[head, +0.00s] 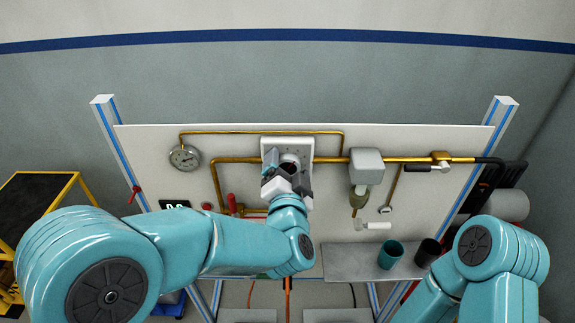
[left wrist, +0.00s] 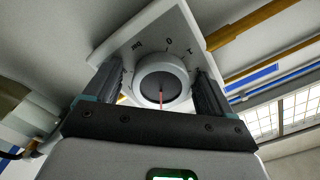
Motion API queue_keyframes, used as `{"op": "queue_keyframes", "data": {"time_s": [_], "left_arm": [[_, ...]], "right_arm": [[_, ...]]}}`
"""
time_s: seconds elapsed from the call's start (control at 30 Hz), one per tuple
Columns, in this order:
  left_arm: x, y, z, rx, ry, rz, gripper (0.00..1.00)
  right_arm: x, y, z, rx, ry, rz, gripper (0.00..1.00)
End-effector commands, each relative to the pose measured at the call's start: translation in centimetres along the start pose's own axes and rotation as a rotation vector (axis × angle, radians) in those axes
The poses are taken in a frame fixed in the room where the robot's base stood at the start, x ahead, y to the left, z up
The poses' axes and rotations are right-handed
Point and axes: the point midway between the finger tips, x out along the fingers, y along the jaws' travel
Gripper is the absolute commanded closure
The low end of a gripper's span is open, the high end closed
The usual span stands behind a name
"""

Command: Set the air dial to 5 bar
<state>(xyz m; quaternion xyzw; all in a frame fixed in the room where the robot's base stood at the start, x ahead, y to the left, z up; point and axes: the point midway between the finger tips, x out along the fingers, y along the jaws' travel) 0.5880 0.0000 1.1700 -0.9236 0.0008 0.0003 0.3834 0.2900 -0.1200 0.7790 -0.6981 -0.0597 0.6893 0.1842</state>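The air dial (left wrist: 162,82) is a round white knob with a dark face and a red pointer line, on a pale plate (left wrist: 150,35) with printed marks. In the left wrist view the pointer runs toward the bottom of the picture. My left gripper (left wrist: 161,95) is open, with one dark finger on each side of the knob. A gap shows at the left finger; contact at the right finger I cannot tell. In the head view my left gripper (head: 286,182) covers much of the plate (head: 292,147). A round pressure gauge (head: 184,157) hangs on the panel; its reading is too small to tell.
A red-handled valve (head: 231,203) and a green-lit display (head: 174,205) are left of the plate. A grey regulator block (head: 366,165) is on its right. A shelf (head: 345,262) holds a teal cup (head: 391,254) and a dark cup (head: 428,252). Brass pipes cross the panel.

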Motion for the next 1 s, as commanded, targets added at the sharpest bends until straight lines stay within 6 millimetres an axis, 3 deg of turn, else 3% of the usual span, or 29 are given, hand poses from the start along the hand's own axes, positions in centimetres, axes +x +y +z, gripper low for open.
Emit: {"op": "queue_keyframes", "data": {"time_s": [0.23,0.37,0.8,1.0], "left_arm": [[-0.2,0.0,0.0,-0.001,0.001,-0.001,0.16],[-1.7,0.1,0.0,-0.002,0.002,0.0,0.16],[-12.8,0.1,-0.1,-0.001,0.007,0.001,0.16],[-15.7,0.0,-0.1,-0.001,0.004,-0.001,0.16]], "right_arm": [[0.1,0.0,0.0,0.0,0.0,0.0,0.32],[0.7,0.3,0.0,0.0,0.0,0.0,0.32],[3.3,1.2,-0.1,0.0,0.0,0.0,0.32],[3.6,1.3,-0.1,0.0,0.0,0.0,0.32]]}}
